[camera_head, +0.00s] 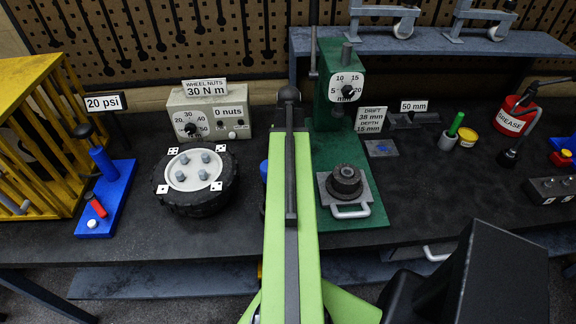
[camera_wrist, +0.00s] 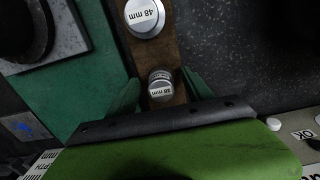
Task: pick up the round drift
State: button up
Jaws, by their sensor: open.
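In the wrist view a small round drift (camera_wrist: 160,86) with a grey top marked 38 mm stands on a brown strip (camera_wrist: 150,52). A wider round drift (camera_wrist: 144,16) marked 48 mm stands farther along the same strip. My gripper (camera_wrist: 161,80) is open, with one green finger on each side of the 38 mm drift. I cannot tell whether either finger touches it. In the head view my arm hides the gripper and both drifts. A sign (camera_head: 370,119) there reads drift 38 mm, depth 15 mm.
The green press (camera_head: 340,85) stands right of my arm, with a dark hub (camera_head: 344,181) on a grey plate on its base. The wheel (camera_head: 196,178) lies left of my arm. In the wrist view the green base (camera_wrist: 85,90) borders the strip, and dark bench lies to the right.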

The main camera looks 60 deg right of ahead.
grip_shut()
dwell(0.4)
jog(key=shift+r, duration=0.1)
jog(key=shift+r+p, duration=0.3)
jog(key=shift+p, duration=0.25)
jog(key=r+p, duration=0.2)
jog(key=s+r+p, duration=0.1)
jog(key=r+p, duration=0.1)
jog(key=shift+r+p, duration=0.3)
jog(key=s+r+p, duration=0.5)
jog(key=s, duration=0.5)
jog(key=shift+s+d+r+p, duration=0.35)
